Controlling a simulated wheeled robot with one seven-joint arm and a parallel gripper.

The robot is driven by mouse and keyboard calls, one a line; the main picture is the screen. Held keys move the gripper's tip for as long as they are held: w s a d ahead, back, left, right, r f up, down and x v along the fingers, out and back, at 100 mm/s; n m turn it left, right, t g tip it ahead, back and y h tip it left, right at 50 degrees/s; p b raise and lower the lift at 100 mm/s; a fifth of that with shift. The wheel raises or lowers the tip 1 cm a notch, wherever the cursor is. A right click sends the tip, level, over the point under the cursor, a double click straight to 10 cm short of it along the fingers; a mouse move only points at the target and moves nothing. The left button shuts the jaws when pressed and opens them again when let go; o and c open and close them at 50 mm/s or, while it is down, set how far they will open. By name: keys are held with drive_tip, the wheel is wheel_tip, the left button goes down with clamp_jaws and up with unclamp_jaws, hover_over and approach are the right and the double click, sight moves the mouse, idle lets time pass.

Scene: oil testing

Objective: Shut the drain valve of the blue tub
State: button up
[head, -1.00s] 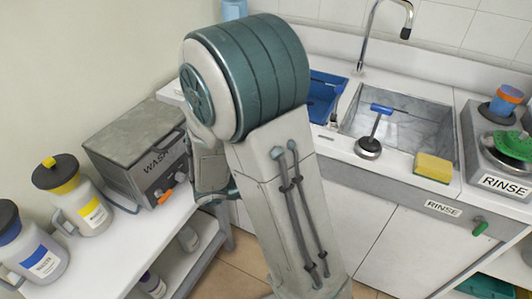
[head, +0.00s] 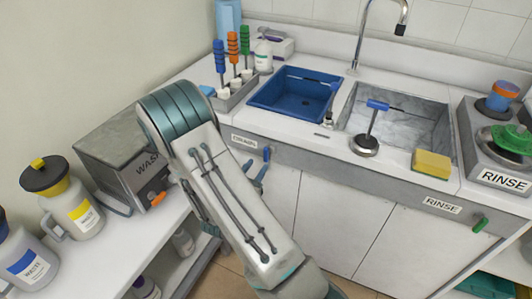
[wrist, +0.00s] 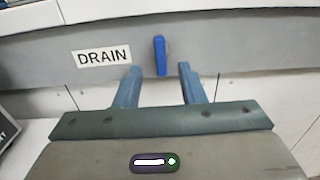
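The blue tub (head: 262,96) is set into the counter in the head view. Below it on the grey front panel is a small blue valve handle (head: 267,154), right of a DRAIN label (head: 243,141). In the wrist view the blue handle (wrist: 160,55) stands upright, with the DRAIN label (wrist: 103,55) to its left. My gripper (wrist: 159,75) is open, its two blue fingers pointing at the panel, one on each side of the handle's lower end and apart from it. In the head view my gripper (head: 257,176) is just below the handle, partly hidden by my arm.
A grey sink (head: 425,124) with a RINSE label (head: 442,206) and green handle (head: 480,225) lies to the right. A WASH box (head: 128,150) and waste jugs (head: 70,200) stand left. A yellow sponge (head: 432,163) sits on the counter edge.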

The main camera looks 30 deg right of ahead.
sight(265, 155)
drive_tip(key=x, duration=0.7)
drive_tip(key=shift+w+d+p, duration=0.2)
drive_tip(key=shift+d+p, duration=0.1)
clamp_jaws()
